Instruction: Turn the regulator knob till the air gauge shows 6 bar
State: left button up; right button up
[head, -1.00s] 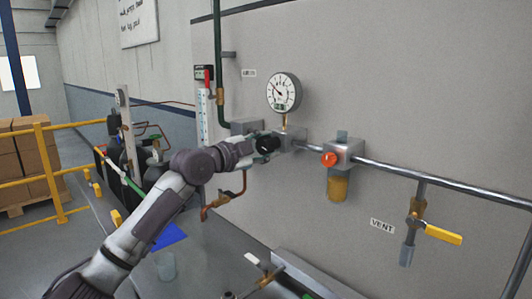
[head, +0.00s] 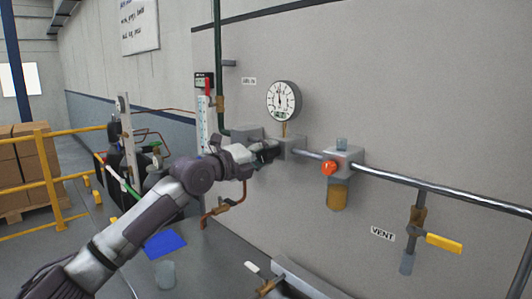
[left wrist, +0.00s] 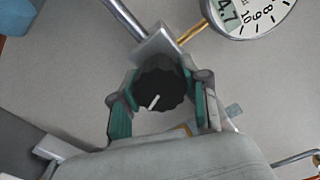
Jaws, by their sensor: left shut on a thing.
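The black regulator knob (left wrist: 162,82) has a white pointer mark and sits on a grey block on the pipe. My left gripper (left wrist: 160,92) is shut on it, with a green-padded finger on each side. In the head view the left gripper (head: 266,153) reaches the knob from the left and mostly hides it. The round white air gauge (head: 284,100) stands above the block, its needle near straight up. In the left wrist view the gauge (left wrist: 262,14) is cut off; its digital display seems to read 4.7. My right gripper is out of view.
Right along the pipe is a filter unit with an orange-red knob (head: 328,168) and amber bowl (head: 337,195). Further right is a yellow-handled valve (head: 443,243) by the VENT label (head: 383,234). A green pipe (head: 218,60) runs down the wall at left.

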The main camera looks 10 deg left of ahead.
pick_arm(q)
jog(key=shift+f+m+p, duration=0.15)
jog(key=shift+m+p, duration=0.35)
jog(key=shift+m, duration=1.7)
jog(key=o, duration=1.1)
jog(key=shift+o, duration=0.2)
jog(key=v, duration=1.2)
